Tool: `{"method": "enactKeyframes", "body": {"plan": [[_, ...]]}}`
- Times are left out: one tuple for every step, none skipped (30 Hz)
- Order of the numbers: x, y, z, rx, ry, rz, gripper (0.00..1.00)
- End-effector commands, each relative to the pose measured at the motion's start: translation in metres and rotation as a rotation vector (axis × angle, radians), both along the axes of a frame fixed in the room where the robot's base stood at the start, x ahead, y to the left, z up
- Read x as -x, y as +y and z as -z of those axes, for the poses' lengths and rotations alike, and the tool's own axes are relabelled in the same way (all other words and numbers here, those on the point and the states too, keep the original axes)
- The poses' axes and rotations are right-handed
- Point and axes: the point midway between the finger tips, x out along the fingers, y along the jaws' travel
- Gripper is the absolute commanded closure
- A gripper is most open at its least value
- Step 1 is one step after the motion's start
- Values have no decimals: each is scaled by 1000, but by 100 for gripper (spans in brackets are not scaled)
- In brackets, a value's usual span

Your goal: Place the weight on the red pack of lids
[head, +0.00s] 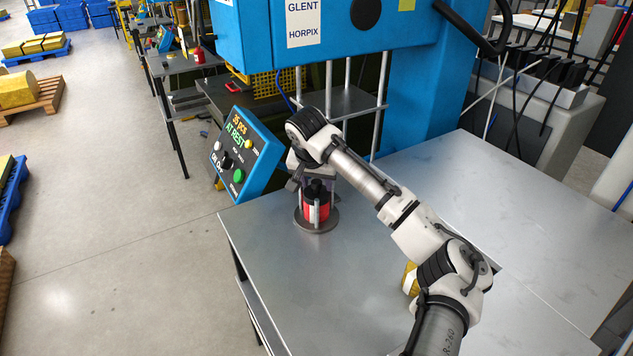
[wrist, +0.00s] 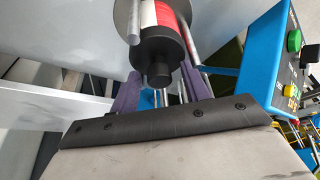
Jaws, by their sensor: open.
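The red pack of lids (head: 316,212) stands upright between metal rods on a round grey base (head: 316,225) near the table's left edge. In the wrist view, the red pack (wrist: 163,14) shows a white band. The black weight (head: 315,190) sits on top of the pack, and its body (wrist: 157,50) and narrower knob (wrist: 158,75) show in the wrist view. My gripper (wrist: 160,80) is open, with its purple-padded fingers on either side of the knob and gaps visible. In the head view, my wrist partly hides my gripper (head: 317,178).
The control panel (head: 240,153) reads "AT REST" and stands close left of the pack. The blue press (head: 330,35) with its vertical rods is behind. A yellow object (head: 409,281) is partly hidden by my arm. The table's front left (head: 290,275) is clear.

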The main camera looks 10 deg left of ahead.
Motion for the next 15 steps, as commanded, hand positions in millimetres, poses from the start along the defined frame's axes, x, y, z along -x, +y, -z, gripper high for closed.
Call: {"method": "enactKeyframes", "body": {"plan": [[2, 0, -4, -1, -2, 0, 54], [3, 1, -8, -2, -2, -1, 54], [6, 1, -14, -2, -2, -1, 54], [8, 1, -19, -4, -3, -2, 54], [11, 1, -24, -2, -3, -2, 54], [14, 1, -33, -3, -3, -2, 54], [17, 1, -39, -3, -3, -2, 54], [20, 1, -45, -3, -3, -3, 54], [23, 1, -54, -3, -3, -2, 54], [25, 1, -60, -3, -3, -3, 54], [28, 1, -66, -3, -3, -2, 54], [31, 1, -73, -3, -3, -3, 54], [33, 1, -79, -2, -3, -2, 54], [35, 1, -84, -2, -3, -2, 54], [38, 1, -90, -1, -3, -2, 54]]}}
